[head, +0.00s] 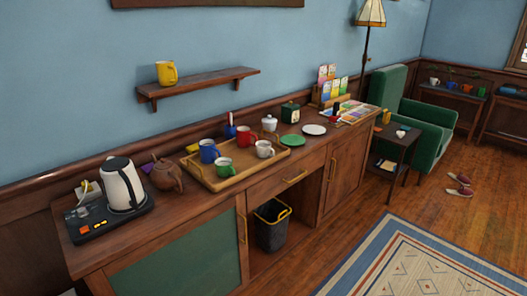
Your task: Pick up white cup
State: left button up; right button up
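A white cup (264,150) stands upright at the right end of the wooden tray (234,180) on the long wooden sideboard. A blue mug (208,152), a red mug (245,137) and a green cup (224,168) share the tray with it. Another small white cup or bowl (400,134) is on the little side table by the armchair; it is too small to tell which. Neither of my grippers is in view.
The sideboard (185,208) also holds a white kettle (122,184), a brown teapot (166,176), a white lidded jar (269,123) and two small plates. A wall shelf (205,83) with a yellow mug is above. A bin (271,228) sits underneath. Open floor lies in front.

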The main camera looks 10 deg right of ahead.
aim_at(266, 151)
jog(key=i+l+u, duration=0.15)
jog(key=i+l, duration=0.2)
jog(key=i+l+u, duration=0.2)
jog(key=i+l, duration=0.15)
jog(key=l, duration=0.2)
